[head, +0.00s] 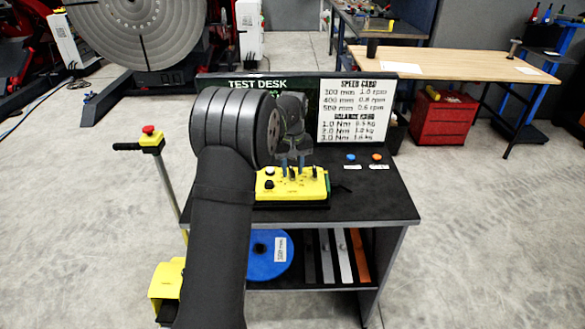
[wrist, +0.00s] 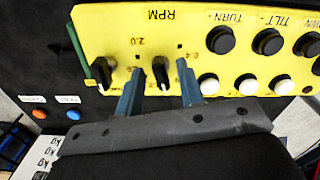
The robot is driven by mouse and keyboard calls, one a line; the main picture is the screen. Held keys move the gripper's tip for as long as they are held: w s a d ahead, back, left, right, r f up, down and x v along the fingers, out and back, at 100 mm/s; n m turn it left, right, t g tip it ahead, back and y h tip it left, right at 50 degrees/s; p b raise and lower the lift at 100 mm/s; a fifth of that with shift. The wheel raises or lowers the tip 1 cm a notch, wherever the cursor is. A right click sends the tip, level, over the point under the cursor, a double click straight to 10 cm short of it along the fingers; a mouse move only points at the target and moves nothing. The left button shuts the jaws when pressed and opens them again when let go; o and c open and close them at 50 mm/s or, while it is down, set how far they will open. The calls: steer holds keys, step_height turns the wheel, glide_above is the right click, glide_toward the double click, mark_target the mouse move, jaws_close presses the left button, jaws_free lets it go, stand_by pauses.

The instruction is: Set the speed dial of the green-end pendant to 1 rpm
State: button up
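The yellow pendant (head: 312,188) lies on the test desk, its green end (head: 327,184) at the right; in the wrist view its yellow face (wrist: 110,22) shows with the green strip (wrist: 76,45) at the left. The speed dial (wrist: 160,74) is a black knob with a white mark, under the RPM label, between printed 2.0 and 0.4. Its exact setting is too small to read. My gripper (wrist: 160,68) has its blue fingers either side of the dial, with a gap visible on both sides. In the head view my gripper (head: 293,163) is over the pendant.
Another black knob (wrist: 103,74) sits close beside the left finger in the wrist view. Black buttons (wrist: 220,40) and white buttons (wrist: 248,85) lie to the right. A blue button (head: 351,157) and an orange button (head: 376,156) are on the desk. A speed card (head: 357,108) stands behind.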

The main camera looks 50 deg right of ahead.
mark_target(292, 171)
step_height(292, 171, up, 17)
steer(key=shift+r, duration=0.2)
stand_by(0.5)
steer(key=shift+f, duration=0.1)
stand_by(0.4)
step_height(292, 171, down, 17)
steer(key=shift+f, duration=0.15)
stand_by(0.4)
